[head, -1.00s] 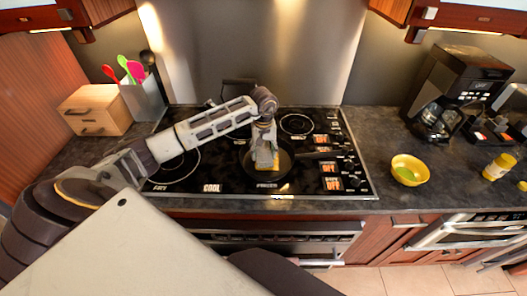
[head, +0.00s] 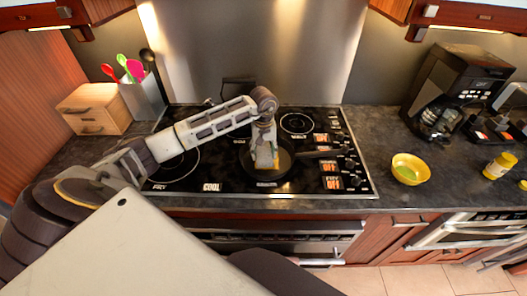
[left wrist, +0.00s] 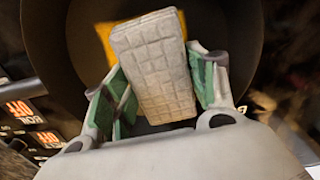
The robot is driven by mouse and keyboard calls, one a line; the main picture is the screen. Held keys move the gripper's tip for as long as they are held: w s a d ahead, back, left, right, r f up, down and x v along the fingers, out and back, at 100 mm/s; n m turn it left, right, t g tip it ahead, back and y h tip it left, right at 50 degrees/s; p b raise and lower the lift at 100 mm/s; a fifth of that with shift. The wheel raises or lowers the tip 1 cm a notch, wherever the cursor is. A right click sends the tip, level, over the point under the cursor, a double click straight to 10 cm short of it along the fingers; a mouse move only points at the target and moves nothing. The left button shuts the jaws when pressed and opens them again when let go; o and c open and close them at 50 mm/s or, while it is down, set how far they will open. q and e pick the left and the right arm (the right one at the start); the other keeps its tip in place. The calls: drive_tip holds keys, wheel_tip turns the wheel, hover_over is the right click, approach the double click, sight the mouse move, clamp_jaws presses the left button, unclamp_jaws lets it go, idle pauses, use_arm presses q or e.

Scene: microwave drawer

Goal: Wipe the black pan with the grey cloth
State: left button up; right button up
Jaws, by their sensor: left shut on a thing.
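The black pan (head: 287,165) sits on the front middle of the cooktop, its handle (head: 318,154) pointing right. The left wrist view shows its dark inside and wall (left wrist: 228,35). My left gripper (head: 264,157) points down into the pan. Its green-padded fingers (left wrist: 160,95) are shut on the grey cloth (left wrist: 155,65), a pale block with a grid pattern. The cloth (head: 264,154) is in the pan; its contact with the bottom is hidden. A yellow patch (left wrist: 104,38) shows beside and behind the cloth; I cannot tell what it is. My right gripper is not in view.
The cooktop (head: 170,185) has control knobs at its right. A yellow bowl (head: 410,169), a yellow-labelled jar (head: 499,166) and a coffee maker (head: 450,95) stand on the right counter. A wooden box (head: 93,108) and a utensil holder (head: 145,98) stand at left.

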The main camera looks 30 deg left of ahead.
sight(263, 157)
use_arm(q)
drive_tip(key=shift+f+b, duration=0.3)
drive_tip(key=shift+f, duration=0.05)
idle(0.3)
drive_tip(key=shift+s, duration=0.1)
drive_tip(key=shift+s+d, duration=0.75)
drive_tip(key=shift+s, duration=0.35)
drive_tip(key=shift+w+a, duration=0.1)
drive_tip(key=shift+w, duration=0.05)
drive_tip(key=shift+w+a+f+b, duration=0.1)
drive_tip(key=shift+w+a+b, duration=0.25)
drive_tip(key=shift+w, duration=0.15)
drive_tip(key=shift+w+a+b, duration=0.25)
drive_tip(key=shift+w+b, duration=0.05)
drive_tip(key=shift+w, duration=0.2)
drive_tip(key=shift+s, duration=0.15)
drive_tip(key=shift+s+d, duration=0.7)
drive_tip(key=shift+s, duration=0.35)
